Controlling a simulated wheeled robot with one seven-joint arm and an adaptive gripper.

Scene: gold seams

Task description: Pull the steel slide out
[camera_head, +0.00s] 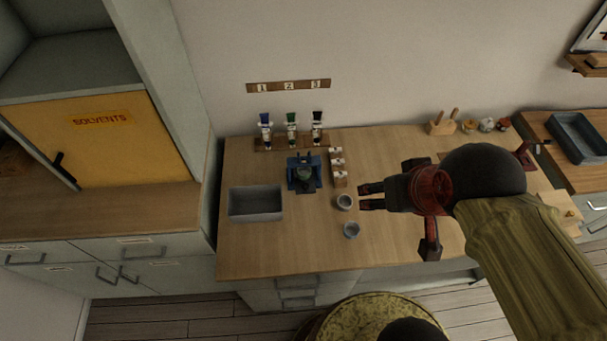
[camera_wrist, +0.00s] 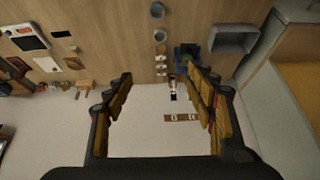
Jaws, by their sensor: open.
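I cannot make out for certain which thing is the steel slide. Grey drawer fronts with handles (camera_head: 297,282) show under the bench in the head view and look shut. A blue fixture (camera_head: 303,185) with a dark, greenish round part in it stands on the bench; it also shows in the wrist view (camera_wrist: 187,52). My gripper (camera_head: 362,196) is open and empty above the bench, right of the blue fixture, its fingers pointing left in the head view. In the wrist view its two fingers (camera_wrist: 157,76) are spread wide with nothing between them.
A grey bin (camera_head: 256,216) stands left of the fixture. Two small grey cups (camera_head: 344,202) (camera_head: 351,230) stand near my fingers. A rack of tubes (camera_head: 291,142) is against the wall. A yellow solvents cabinet (camera_head: 100,140) is at left. The bench's front is mostly clear.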

